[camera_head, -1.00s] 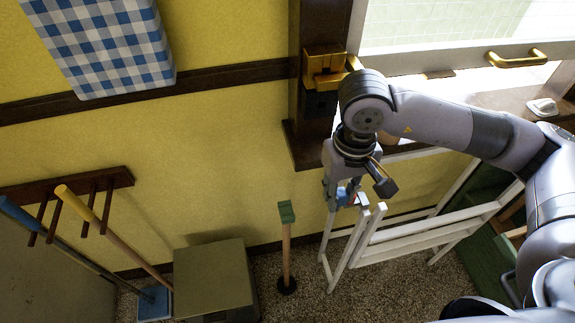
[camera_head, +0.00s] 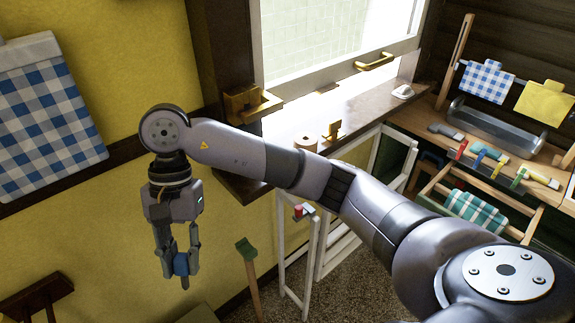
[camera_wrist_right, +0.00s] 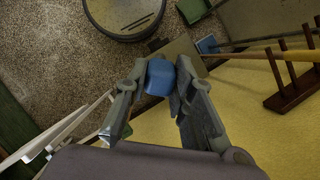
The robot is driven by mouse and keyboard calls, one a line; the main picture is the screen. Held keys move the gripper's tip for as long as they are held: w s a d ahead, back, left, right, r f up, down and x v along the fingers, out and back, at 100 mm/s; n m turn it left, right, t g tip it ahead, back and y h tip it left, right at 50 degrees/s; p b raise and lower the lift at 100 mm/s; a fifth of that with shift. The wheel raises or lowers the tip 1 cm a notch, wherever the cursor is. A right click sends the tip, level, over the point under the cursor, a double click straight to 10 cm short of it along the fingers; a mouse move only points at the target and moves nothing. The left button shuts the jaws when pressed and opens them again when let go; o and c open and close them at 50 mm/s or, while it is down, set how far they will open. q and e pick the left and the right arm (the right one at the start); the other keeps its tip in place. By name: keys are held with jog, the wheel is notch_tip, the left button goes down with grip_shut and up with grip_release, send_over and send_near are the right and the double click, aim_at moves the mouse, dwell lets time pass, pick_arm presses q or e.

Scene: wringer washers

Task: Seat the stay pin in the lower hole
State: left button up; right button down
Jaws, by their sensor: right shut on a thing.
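My right gripper (camera_head: 178,268) hangs fingers-down in front of the yellow wall, left of the white folding frame. It is shut on a blue piece (camera_head: 181,264), which looks like the stay pin; a short dark end shows below it. In the right wrist view the blue piece (camera_wrist_right: 160,76) sits between the fingertips (camera_wrist_right: 155,88). The white frame (camera_head: 283,245) stands apart from the gripper, with a small red-topped part (camera_head: 303,211) near its top. I cannot make out the lower hole. My left gripper is not in view.
A green-topped wooden handle (camera_head: 246,252) stands between gripper and frame. A checked cloth (camera_head: 48,115) hangs at left. A workbench with tools (camera_head: 490,155) is at right.

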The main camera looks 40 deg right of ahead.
jog(key=w+d+r+m+t+y+b, duration=0.1)
jog(key=w+d+r+m+t+y, duration=0.15)
jog(key=w+m+t+y, duration=0.4)
jog(key=w+d+r+m+t+y, duration=0.15)
jog(key=r+m+t, duration=0.25)
jog(key=m, duration=0.6)
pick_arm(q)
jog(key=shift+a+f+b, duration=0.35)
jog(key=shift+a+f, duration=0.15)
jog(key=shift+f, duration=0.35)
pick_arm(e)
jog(key=d+f+m+t+h, duration=0.1)
jog(key=d+m+t+h, duration=0.2)
jog(key=d, duration=0.4)
jog(key=d+f+m+t+h, duration=0.2)
jog(key=d+m+t+h, duration=0.1)
jog(key=d, duration=0.5)
jog(key=s+d+f+m+t+h, duration=0.1)
jog(key=d+m+t+h, duration=0.2)
jog(key=d+m+t, duration=0.2)
jog(key=d, duration=0.3)
jog(key=shift+f+h, duration=0.3)
jog(key=shift+f, duration=0.05)
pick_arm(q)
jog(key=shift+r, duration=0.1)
pick_arm(e)
jog(key=shift+s+d, duration=0.1)
jog(key=shift+s, duration=0.15)
jog(key=shift+w, duration=0.15)
